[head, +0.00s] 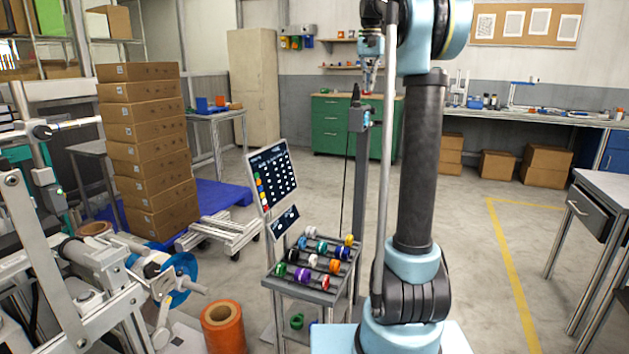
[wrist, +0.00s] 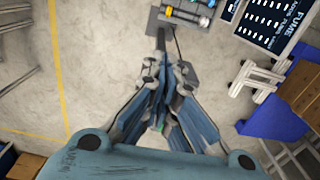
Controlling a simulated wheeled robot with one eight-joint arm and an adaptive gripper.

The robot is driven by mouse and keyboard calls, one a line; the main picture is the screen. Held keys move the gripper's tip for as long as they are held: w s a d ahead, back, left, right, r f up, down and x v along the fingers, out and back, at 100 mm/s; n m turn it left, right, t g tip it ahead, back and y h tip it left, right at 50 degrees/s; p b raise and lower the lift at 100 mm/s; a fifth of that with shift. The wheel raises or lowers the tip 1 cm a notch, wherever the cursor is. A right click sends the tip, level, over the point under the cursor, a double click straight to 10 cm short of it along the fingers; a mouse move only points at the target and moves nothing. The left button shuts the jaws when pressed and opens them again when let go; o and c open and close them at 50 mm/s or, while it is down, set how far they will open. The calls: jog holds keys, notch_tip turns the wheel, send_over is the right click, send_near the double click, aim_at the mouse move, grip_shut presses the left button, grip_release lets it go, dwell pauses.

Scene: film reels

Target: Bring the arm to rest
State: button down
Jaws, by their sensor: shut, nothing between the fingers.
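My arm (head: 422,165) stands upright in the right half of the head view, its upper part bent over near the top edge. My gripper (head: 368,82) hangs from it, pointing down, small and partly hard to make out there. In the wrist view my gripper (wrist: 163,85) shows its two fingers brought together over the floor, with nothing between them.
A small rack (head: 305,285) of colored reels stands left of my arm, with a dark sign board (head: 270,182) behind it. Stacked cartons (head: 145,150), a machine (head: 95,270) and an orange spool (head: 223,328) are farther left. Floor (head: 480,270) right of the arm is clear.

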jog(key=s+f+n+t, duration=0.1)
jog(key=s+f, duration=0.7)
jog(key=s, duration=0.3)
jog(key=s+f+n, duration=0.1)
jog(key=s+f, duration=0.7)
jog(key=s, duration=0.3)
jog(key=s+f+n, duration=0.1)
jog(key=s+f, duration=0.8)
jog(key=f, duration=0.4)
jog(key=s+f+n+t, duration=0.1)
jog(key=s+f, duration=0.9)
jog(key=f, duration=0.3)
jog(key=shift+s+f, duration=0.15)
jog(key=shift+f, duration=0.1)
jog(key=w+r+m+t+h, duration=0.1)
jog(key=w+r+t, duration=0.1)
jog(key=w+r, duration=1.4)
jog(key=w+a+r+m+t+h, duration=0.1)
jog(key=w+r+m+t, duration=0.1)
jog(key=w+r, duration=1.4)
jog(key=w+a+r+m+t+h, duration=0.1)
jog(key=w+r+t, duration=0.1)
jog(key=w+r, duration=1.5)
jog(key=shift+w+a+m, duration=0.15)
jog(key=shift+w+m, duration=0.15)
jog(key=shift+w, duration=0.5)
